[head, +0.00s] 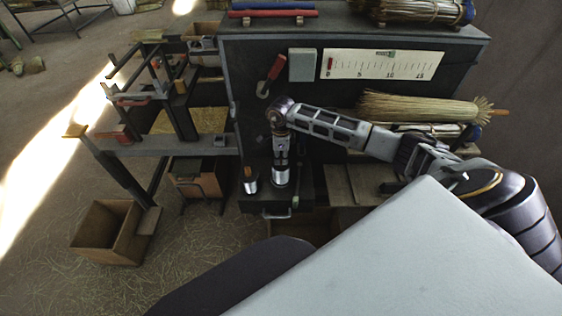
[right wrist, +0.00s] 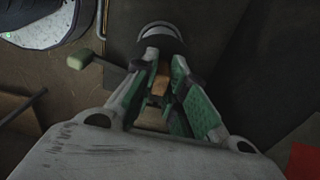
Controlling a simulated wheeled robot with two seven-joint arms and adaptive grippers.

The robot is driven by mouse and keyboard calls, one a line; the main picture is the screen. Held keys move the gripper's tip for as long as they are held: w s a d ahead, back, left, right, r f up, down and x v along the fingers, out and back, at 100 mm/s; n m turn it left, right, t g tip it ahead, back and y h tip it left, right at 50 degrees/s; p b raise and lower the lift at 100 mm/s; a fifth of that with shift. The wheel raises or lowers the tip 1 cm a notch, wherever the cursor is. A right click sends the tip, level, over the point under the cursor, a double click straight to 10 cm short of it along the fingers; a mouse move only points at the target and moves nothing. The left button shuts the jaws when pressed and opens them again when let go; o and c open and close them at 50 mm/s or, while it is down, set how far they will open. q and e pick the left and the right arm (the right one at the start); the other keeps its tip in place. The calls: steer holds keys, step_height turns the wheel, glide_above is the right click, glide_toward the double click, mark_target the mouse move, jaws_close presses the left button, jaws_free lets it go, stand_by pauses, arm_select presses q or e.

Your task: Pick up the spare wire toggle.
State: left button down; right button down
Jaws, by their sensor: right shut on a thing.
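My right gripper (head: 281,162) points straight down over the dark bench's lower ledge. In the right wrist view its green-padded fingers (right wrist: 172,98) are shut on a small wooden piece, which I take for the spare wire toggle (right wrist: 160,84). A silver and dark cylinder (head: 281,177) is directly below the fingers in the head view; I cannot tell whether the toggle still touches it. A similar cylinder with a wooden top (head: 250,181) stands just to the left. In the head view the fingers hide the held toggle. My left gripper is not in view.
The dark bench (head: 350,42) has a white scale strip (head: 384,65), a grey block (head: 302,65) and a red-handled tool (head: 275,70) on it. Straw brooms (head: 420,107) lie to the right. A wooden box (head: 106,231) is on the floor at left.

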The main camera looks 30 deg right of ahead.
mark_target(281, 157)
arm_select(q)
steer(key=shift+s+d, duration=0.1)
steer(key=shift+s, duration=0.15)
arm_select(e)
steer(key=shift+r, duration=0.1)
